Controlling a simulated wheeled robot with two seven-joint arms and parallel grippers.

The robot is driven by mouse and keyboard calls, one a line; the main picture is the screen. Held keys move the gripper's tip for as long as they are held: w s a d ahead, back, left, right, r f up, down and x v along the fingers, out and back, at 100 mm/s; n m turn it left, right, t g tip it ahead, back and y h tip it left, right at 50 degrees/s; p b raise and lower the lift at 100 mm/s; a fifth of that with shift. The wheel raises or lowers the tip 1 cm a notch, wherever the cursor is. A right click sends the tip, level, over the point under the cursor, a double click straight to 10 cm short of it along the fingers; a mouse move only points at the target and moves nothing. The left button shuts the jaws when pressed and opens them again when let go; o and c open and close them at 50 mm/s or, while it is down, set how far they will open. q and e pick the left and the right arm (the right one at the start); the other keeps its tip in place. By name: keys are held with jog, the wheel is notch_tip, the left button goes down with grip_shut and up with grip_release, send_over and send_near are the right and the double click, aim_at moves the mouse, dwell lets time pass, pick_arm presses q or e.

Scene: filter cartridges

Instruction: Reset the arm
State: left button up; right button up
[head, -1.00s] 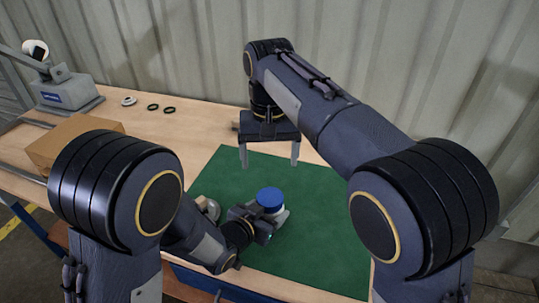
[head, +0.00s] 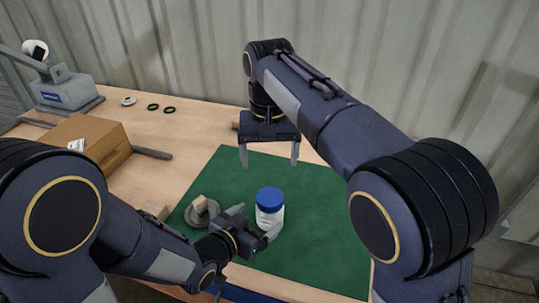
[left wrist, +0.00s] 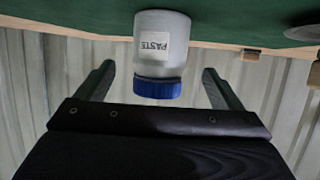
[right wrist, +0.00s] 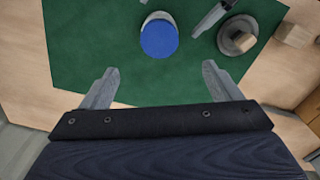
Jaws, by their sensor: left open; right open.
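My left gripper (head: 252,226) is open, low over the green mat (head: 310,200), just in front of a white jar (head: 269,214) with a blue lid. In the left wrist view the jar (left wrist: 160,45), labelled PASTE, stands ahead between the spread fingers (left wrist: 155,85); I cannot tell whether they touch it. My right gripper (head: 268,160) is open and empty, pointing down above the back part of the mat. In the right wrist view the blue lid (right wrist: 159,38) lies beyond the open fingers (right wrist: 165,85), clear of them.
A grey round dish (head: 202,214) holding a small wooden block (head: 200,204) sits left of the jar. A cardboard box (head: 88,140), several small rings (head: 153,107) and a grey press-like device (head: 66,90) are at the left. The mat's right part is clear.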

pick_arm(q)
jog(key=shift+v, duration=0.9)
